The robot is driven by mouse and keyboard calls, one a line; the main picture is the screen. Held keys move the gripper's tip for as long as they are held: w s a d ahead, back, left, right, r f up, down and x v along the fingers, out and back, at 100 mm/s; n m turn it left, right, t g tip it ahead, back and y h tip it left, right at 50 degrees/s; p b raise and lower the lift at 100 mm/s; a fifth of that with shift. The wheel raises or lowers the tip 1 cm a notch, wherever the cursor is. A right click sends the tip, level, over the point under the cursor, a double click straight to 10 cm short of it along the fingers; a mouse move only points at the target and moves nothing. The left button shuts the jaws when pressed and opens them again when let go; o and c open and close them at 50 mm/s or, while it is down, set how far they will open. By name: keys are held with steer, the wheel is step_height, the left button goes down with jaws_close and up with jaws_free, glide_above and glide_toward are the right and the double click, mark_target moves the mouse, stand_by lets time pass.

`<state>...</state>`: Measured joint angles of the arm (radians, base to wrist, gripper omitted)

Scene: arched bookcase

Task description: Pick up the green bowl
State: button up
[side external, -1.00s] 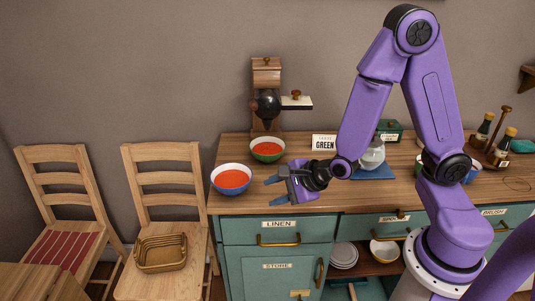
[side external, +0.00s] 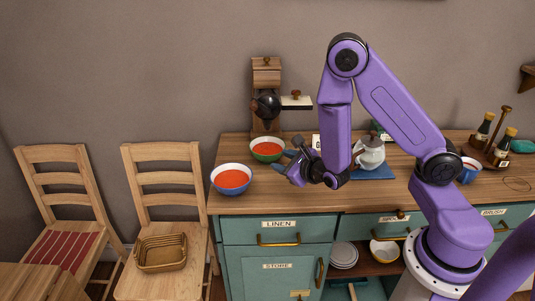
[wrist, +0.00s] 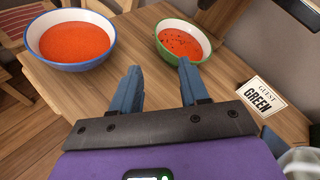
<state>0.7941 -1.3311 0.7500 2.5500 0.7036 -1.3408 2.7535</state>
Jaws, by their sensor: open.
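The green bowl (side external: 267,149) stands upright on the counter below the coffee grinder and holds red soup. In the wrist view the green bowl (wrist: 183,41) is just beyond my right fingertip, with dark flecks on the soup. My gripper (side external: 284,160) is open and empty, just in front and to the right of the bowl. In the wrist view my gripper (wrist: 159,68) has its two blue fingers spread, with bare wood between them. I cannot tell whether a fingertip touches the rim.
A blue bowl (side external: 231,179) of red soup stands left of the green one. A "GUEST GREEN" card (wrist: 261,97) stands to the right. The wooden grinder (side external: 266,95) is behind. A teapot (side external: 369,154) sits on a blue mat (side external: 374,173) at right.

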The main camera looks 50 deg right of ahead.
mark_target(257, 154)
steer(key=shift+d+x, duration=0.2)
steer(key=shift+x, duration=7.2)
jaws_close()
